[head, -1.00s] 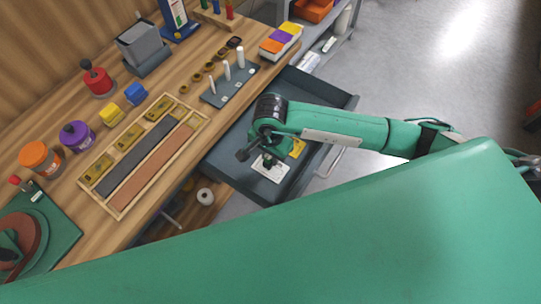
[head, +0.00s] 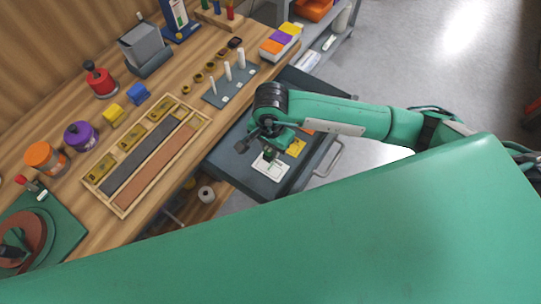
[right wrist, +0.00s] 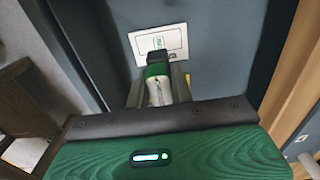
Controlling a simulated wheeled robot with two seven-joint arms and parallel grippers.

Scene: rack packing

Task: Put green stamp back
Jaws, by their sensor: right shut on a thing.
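The green stamp (right wrist: 157,84), with a dark collar and a pale lower part, is held in my right gripper (right wrist: 160,92) in the right wrist view. The gripper is shut on it. Beyond it lies a white card (right wrist: 172,38) with a small green-marked print, partly hidden by the stamp. In the head view the card (head: 265,171) lies in the open grey drawer (head: 228,157), and my right gripper (head: 270,147) is over it. A gap between stamp and card cannot be told for sure. My left gripper is out of view.
A yellow pad (head: 296,147) lies in the drawer beside the card. The wooden bench (head: 180,72) holds a slotted tray (head: 122,212), a peg stand (head: 243,80), coloured jars and small blocks. My green arm link covers the picture's lower part. The drawer's walls surround the gripper.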

